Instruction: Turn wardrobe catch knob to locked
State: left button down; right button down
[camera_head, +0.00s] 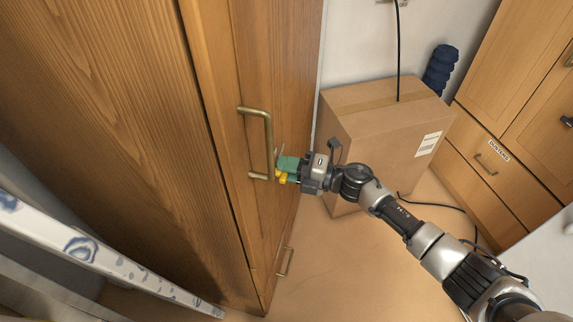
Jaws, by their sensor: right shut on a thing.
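The wooden wardrobe (268,60) stands on the left, with its narrow front facing right. A brass bar handle (268,140) is on that front. My right gripper (281,170) is at the front, just right of the lower end of the handle. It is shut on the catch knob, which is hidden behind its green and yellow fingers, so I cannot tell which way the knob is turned. My left gripper is not in view.
A cardboard box (375,120) stands on the floor behind my right arm. A dark blue rolled object (440,68) is behind it. A wooden cabinet with drawers (490,165) is at the right. A patterned white board (90,250) crosses the lower left. Cables hang and lie near the box.

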dwell(0.3)
jog(key=c, duration=1.1)
grip_release()
jog(key=shift+d, duration=0.1)
jog(key=b+v, duration=0.1)
jog(key=v, duration=0.9)
jog(key=shift+s+d, duration=0.1)
jog(key=shift+d, duration=0.2)
